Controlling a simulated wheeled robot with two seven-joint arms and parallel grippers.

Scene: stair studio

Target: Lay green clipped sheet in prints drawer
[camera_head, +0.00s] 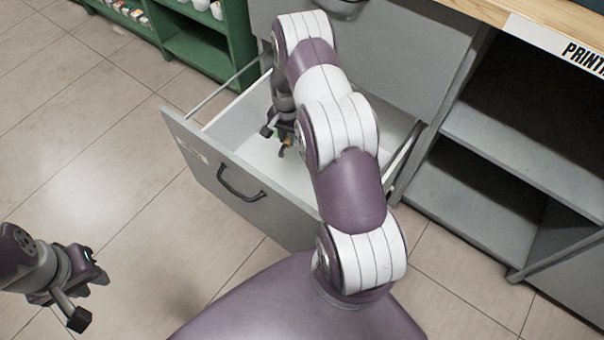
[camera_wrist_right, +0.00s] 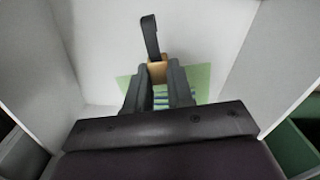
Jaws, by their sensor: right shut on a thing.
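The prints drawer (camera_head: 212,172) is pulled open, with a grey front, a dark handle and a white inside. My right gripper (camera_head: 283,136) is down inside it. In the right wrist view, my right gripper (camera_wrist_right: 158,90) is shut on the tan and black clip (camera_wrist_right: 157,72) of the green sheet (camera_wrist_right: 200,78). The sheet lies flat-looking below the fingers, within the drawer walls; I cannot tell if it touches the floor. Striped markings show on it between the fingers. My arm hides much of the drawer in the head view. My left gripper (camera_head: 88,298) is open and empty, outside the drawer.
A green shelf unit (camera_head: 200,48) with small items stands behind the drawer. A grey cabinet with open shelves (camera_head: 520,150) and a wooden top (camera_head: 480,10) is at the right. The tiled floor (camera_head: 90,140) at the left is clear.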

